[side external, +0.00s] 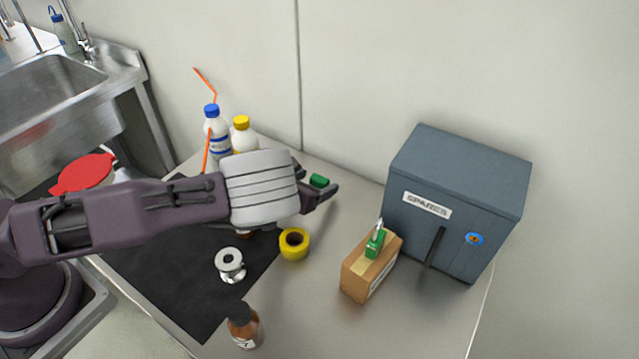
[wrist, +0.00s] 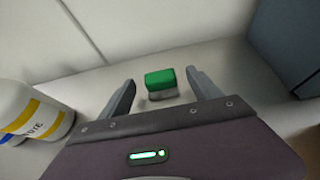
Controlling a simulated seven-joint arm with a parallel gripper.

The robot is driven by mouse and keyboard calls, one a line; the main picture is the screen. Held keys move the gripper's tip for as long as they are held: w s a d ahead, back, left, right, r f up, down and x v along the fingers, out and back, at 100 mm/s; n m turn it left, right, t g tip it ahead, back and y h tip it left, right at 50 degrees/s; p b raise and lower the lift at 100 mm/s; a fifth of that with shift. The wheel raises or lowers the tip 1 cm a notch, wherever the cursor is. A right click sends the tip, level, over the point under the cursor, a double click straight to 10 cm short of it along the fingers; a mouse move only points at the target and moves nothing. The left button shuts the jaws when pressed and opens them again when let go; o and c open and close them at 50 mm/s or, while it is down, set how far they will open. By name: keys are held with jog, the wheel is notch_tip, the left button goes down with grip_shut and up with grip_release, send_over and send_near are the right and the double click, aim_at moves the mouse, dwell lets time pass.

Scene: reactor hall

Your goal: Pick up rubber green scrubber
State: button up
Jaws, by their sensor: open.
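The green scrubber (wrist: 160,79) is a small block lying on the table, with a greyish lower part, in the wrist view. It shows between my two fingers and slightly beyond their tips. In the side view a bit of the scrubber (side external: 319,181) shows just behind my gripper (side external: 328,193). My gripper (wrist: 160,84) is open and empty in the wrist view, with one finger on each side of the scrubber in the picture. I cannot tell how high the fingers are above the table.
A white bottle with a yellow band (wrist: 35,112) is left of my gripper. A blue-grey SPARES cabinet (side external: 455,200) stands to the right. A cardboard box (side external: 362,277) with a green item on top, a yellow tape roll (side external: 294,244) and a brown bottle (side external: 244,327) are nearer the front.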

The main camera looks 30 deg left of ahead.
jog(key=x, duration=0.2)
jog(key=shift+w+f, duration=0.2)
jog(key=shift+w, duration=0.1)
jog(key=c, duration=1.4)
